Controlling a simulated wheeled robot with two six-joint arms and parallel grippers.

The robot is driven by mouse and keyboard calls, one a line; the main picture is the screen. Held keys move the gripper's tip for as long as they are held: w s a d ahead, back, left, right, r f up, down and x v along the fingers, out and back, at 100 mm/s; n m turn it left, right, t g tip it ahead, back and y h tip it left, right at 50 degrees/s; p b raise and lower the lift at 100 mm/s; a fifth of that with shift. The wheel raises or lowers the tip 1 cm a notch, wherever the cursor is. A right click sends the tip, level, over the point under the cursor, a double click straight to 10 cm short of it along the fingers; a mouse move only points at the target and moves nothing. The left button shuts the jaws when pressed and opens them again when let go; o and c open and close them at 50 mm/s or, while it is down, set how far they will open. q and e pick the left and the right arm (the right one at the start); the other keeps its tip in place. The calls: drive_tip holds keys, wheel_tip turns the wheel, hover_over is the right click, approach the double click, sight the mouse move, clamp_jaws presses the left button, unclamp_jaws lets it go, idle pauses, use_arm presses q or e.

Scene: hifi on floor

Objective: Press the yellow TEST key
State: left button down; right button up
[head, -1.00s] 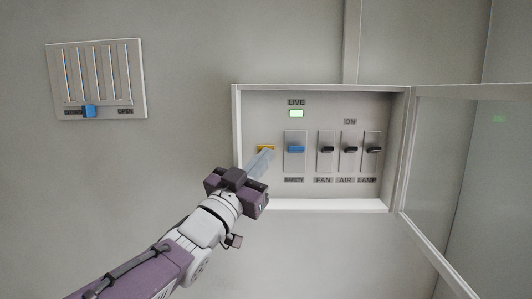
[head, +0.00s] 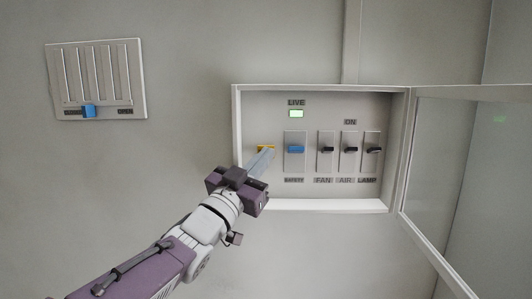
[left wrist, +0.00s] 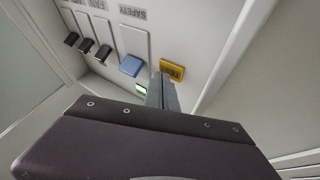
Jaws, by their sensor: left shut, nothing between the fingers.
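The yellow TEST key (head: 266,148) sits at the left inside the open wall box, partly hidden behind my gripper's fingers. In the left wrist view the yellow TEST key (left wrist: 172,70) shows with its lettering, just beyond the fingertips. My left gripper (head: 268,151) is shut and empty. Its fingertips are at the key in the head view; in the left wrist view the gripper (left wrist: 162,78) overlaps the key's left edge. I cannot tell whether they touch. My right gripper is not in view.
Right of the key are the blue SAFETY switch (head: 296,149), a lit green LIVE lamp (head: 296,114) and black FAN, AIR and LAMP switches (head: 351,149). The box door (head: 460,180) hangs open to the right. A vent panel (head: 97,78) with a blue slider is at the upper left.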

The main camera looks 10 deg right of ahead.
use_arm(q)
drive_tip(key=shift+w+d, duration=0.1)
drive_tip(key=shift+w, duration=0.25)
idle(0.7)
drive_tip(key=shift+s+f+b, duration=0.15)
drive_tip(key=shift+s+b, duration=0.3)
drive_tip(key=shift+s, duration=0.05)
drive_tip(key=shift+s+a, duration=0.2)
drive_tip(key=shift+s, duration=0.05)
drive_tip(key=s+b, duration=0.1)
drive_tip(key=s, duration=0.1)
drive_tip(key=s+a+b, duration=0.1)
drive_tip(key=s+b, duration=0.1)
drive_tip(key=shift+s+a, duration=0.2)
drive_tip(key=shift+s, duration=0.2)
